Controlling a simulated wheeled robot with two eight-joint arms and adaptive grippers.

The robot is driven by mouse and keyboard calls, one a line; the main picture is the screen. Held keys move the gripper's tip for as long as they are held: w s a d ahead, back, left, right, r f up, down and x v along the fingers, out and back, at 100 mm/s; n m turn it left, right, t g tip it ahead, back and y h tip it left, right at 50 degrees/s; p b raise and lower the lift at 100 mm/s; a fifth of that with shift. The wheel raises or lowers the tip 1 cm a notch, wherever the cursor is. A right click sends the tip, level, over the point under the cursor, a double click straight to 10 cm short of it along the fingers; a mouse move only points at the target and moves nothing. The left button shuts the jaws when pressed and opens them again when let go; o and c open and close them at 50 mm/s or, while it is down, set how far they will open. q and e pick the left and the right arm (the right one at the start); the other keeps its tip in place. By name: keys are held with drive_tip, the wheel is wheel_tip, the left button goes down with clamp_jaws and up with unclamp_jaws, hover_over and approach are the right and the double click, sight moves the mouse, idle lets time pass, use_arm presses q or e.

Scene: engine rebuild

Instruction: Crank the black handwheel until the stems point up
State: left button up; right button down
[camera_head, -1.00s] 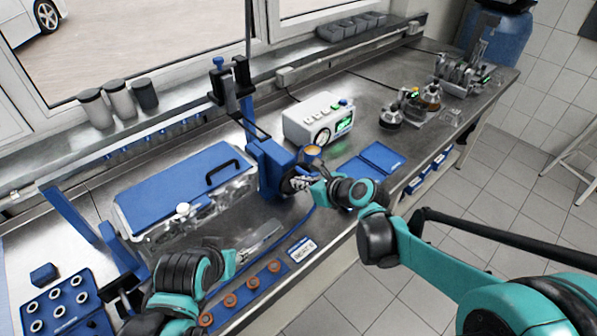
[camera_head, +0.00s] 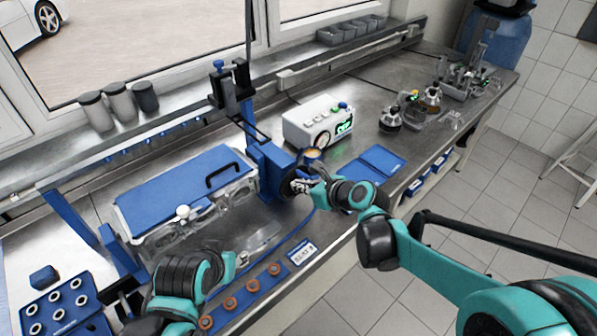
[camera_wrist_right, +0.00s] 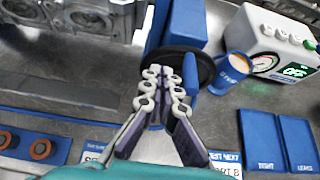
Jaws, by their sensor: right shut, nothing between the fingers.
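The black handwheel (camera_wrist_right: 205,65) is a dark disc on the blue stand (camera_head: 265,165); in the head view the handwheel (camera_head: 289,185) is partly hidden by my right gripper (camera_head: 302,184). In the wrist view my right gripper (camera_wrist_right: 164,76) is shut and empty, its fingertips in front of the wheel's face. I cannot tell whether they touch it. The metal engine head (camera_head: 232,196) hangs beside the stand, with a blue plate (camera_head: 175,190) on top. I cannot make out its stems. My left gripper (camera_head: 242,259) is low in front of the head, its fingers unclear.
An orange-topped blue cup (camera_wrist_right: 236,68) stands close right of the wheel, near the white gauge box (camera_head: 318,122). Blue trays (camera_head: 380,158) lie further right. A blue strip with copper-coloured rings (camera_head: 253,286) lies along the bench's front edge.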

sight(306, 177)
idle(0.3)
drive_tip(key=shift+w+d+r, duration=0.25)
drive_tip(key=shift+w+d, duration=0.05)
idle(0.3)
drive_tip(key=shift+w+d+r, duration=0.15)
drive_tip(key=shift+w+d, duration=0.2)
drive_tip(key=shift+w+d+r, duration=0.1)
drive_tip(key=shift+w+d, duration=0.3)
idle(0.3)
